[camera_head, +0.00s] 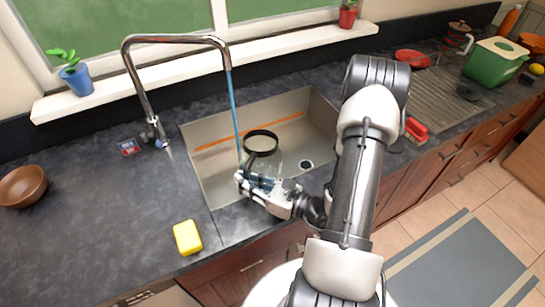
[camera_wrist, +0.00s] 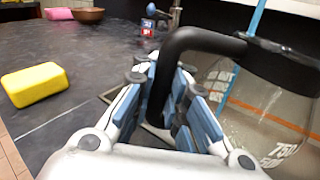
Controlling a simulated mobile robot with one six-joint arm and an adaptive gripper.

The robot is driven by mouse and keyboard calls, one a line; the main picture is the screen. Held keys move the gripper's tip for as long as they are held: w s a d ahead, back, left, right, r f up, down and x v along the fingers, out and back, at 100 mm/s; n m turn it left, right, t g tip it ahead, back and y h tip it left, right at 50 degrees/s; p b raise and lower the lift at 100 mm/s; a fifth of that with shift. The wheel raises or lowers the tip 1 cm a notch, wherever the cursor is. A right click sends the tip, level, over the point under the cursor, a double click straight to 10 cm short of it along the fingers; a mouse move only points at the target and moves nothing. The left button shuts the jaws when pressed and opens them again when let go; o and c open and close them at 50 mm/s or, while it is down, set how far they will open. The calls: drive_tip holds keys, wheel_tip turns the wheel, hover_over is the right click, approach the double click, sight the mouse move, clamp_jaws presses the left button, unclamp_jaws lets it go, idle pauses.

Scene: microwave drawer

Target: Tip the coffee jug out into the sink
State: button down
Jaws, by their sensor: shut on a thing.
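The coffee jug (camera_head: 262,141) is clear glass with a black rim and a black handle. It is over the sink (camera_head: 215,180), roughly upright. In the wrist view its glass body (camera_wrist: 265,100) is at the right, with white volume marks. My gripper (camera_head: 254,183) is shut on the black handle (camera_wrist: 190,42), and its fingers (camera_wrist: 170,100) hide the lower handle. The jug's contents are hard to tell. A blue stream (camera_head: 235,110) runs down from the tap (camera_head: 135,70) beside the jug; its lower end is hidden.
A yellow sponge (camera_head: 187,237) lies on the counter at the sink's front left. A brown bowl (camera_head: 22,186) stands far left. Right of the sink are a red brush (camera_head: 416,129), a ridged drainer (camera_head: 435,100) and a green bin (camera_head: 490,65). The left counter is mostly clear.

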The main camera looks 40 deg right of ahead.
sight(246, 174)
drive_tip(key=shift+r+p, duration=0.15)
drive_tip(key=shift+p, duration=0.25)
wheel_tip(246, 174, up, 4)
drive_tip(key=p, duration=0.3)
drive_tip(key=shift+a, duration=0.1)
idle(0.3)
